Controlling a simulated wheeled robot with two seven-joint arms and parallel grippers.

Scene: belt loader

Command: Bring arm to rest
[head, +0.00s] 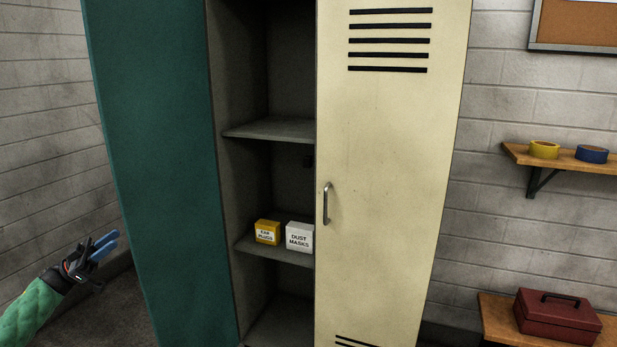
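My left gripper (114,239) is at the lower left, at the end of a green-sleeved arm, with blue fingers pointing up and to the right. It is apart from the locker (160,180) and nothing shows in it. Its fingers look close together, but I cannot tell whether they are open or shut. My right gripper is not in view.
The locker's cream door (390,150) stands partly open. Inside, a yellow box (267,232) and a white dust masks box (299,237) sit on a shelf. At right, tape rolls (544,150) lie on a wall shelf above a red toolbox (557,316).

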